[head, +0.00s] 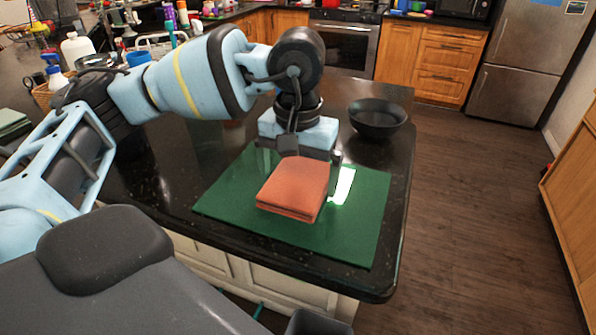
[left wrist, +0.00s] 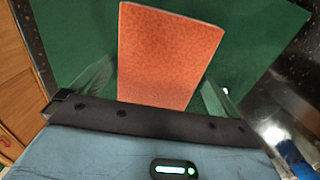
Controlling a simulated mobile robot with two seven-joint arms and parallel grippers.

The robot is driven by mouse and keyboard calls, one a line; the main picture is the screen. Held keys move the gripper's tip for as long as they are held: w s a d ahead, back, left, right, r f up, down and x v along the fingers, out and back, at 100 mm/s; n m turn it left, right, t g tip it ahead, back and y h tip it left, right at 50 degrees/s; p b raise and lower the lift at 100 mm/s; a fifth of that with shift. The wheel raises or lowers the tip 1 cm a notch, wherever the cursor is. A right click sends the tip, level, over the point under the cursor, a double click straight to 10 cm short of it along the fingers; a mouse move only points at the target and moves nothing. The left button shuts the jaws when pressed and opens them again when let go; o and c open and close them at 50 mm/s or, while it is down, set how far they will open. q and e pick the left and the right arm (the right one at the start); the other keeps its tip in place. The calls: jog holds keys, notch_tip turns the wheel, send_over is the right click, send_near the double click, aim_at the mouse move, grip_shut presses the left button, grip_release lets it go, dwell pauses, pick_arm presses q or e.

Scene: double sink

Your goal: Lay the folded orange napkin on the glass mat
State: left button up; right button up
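My left gripper (head: 303,155) is low at the far edge of the napkin. In the left wrist view its two see-through fingers (left wrist: 160,88) stand wide apart, one on each side of the napkin. I cannot tell whether they touch it. My right gripper is out of view.
A dark bowl (head: 377,118) stands on the black counter behind the mat, to the right. Bottles and a sink area are at the back left. The counter's right edge drops to the wooden floor (head: 460,190). Bare counter lies left of the mat.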

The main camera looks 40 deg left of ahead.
aim_at(298, 180)
pick_arm(q)
notch_tip(298, 180, up, 12)
jog(key=shift+r, duration=0.25)
dwell(0.3)
jog(key=shift+f, duration=0.15)
